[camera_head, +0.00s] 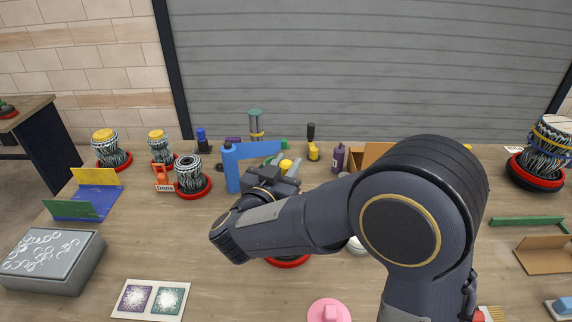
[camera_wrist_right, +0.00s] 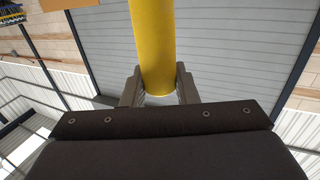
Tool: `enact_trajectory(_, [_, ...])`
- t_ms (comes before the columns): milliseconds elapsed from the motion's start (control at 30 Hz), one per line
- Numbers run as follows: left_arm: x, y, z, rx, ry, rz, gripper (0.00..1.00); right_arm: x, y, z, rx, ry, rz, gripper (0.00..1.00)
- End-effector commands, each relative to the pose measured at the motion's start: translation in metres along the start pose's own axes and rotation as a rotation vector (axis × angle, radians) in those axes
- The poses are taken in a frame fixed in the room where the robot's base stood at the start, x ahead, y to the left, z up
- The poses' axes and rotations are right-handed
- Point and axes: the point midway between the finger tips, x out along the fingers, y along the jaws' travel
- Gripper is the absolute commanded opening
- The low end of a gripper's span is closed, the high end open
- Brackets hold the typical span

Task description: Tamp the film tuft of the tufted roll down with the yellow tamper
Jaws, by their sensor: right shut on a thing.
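My right gripper (camera_head: 272,180) is above the middle of the table, partly hidden by my own forearm. In the right wrist view the gripper (camera_wrist_right: 158,90) is shut on a thick yellow cylinder, the yellow tamper (camera_wrist_right: 152,40). A small yellow piece (camera_head: 286,165) shows beside the gripper in the head view; I cannot tell whether it is the tamper. A red base (camera_head: 288,262) shows under my forearm, and what stands on it is hidden. An open-topped wire-mesh roll (camera_head: 189,175) stands on another red base. I cannot make out the film tuft. My left gripper is not in view.
Two yellow-topped rolls (camera_head: 105,143) stand at the back left, and a larger roll (camera_head: 548,145) at the far right. A blue bottle (camera_head: 231,168) stands left of my gripper. A pink round thing (camera_head: 329,312) and a card (camera_head: 150,300) lie in front.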

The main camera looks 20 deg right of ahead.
Motion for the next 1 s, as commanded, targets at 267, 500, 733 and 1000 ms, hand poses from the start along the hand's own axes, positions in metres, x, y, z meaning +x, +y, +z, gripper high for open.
enact_trajectory(267, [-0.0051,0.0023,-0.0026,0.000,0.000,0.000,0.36,0.0000,-0.0001,-0.0061,0.001,0.002,0.000,0.00])
enact_trajectory(500, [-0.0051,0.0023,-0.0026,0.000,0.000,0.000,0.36,0.0001,-0.0001,-0.0062,0.001,0.002,0.000,0.00])
enact_trajectory(733, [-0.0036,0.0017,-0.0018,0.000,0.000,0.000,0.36,0.0001,-0.0001,-0.0039,0.001,0.002,0.000,0.00])
enact_trajectory(1000, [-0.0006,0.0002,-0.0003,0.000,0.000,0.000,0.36,0.0001,-0.0001,0.0016,0.001,0.002,0.000,0.00])
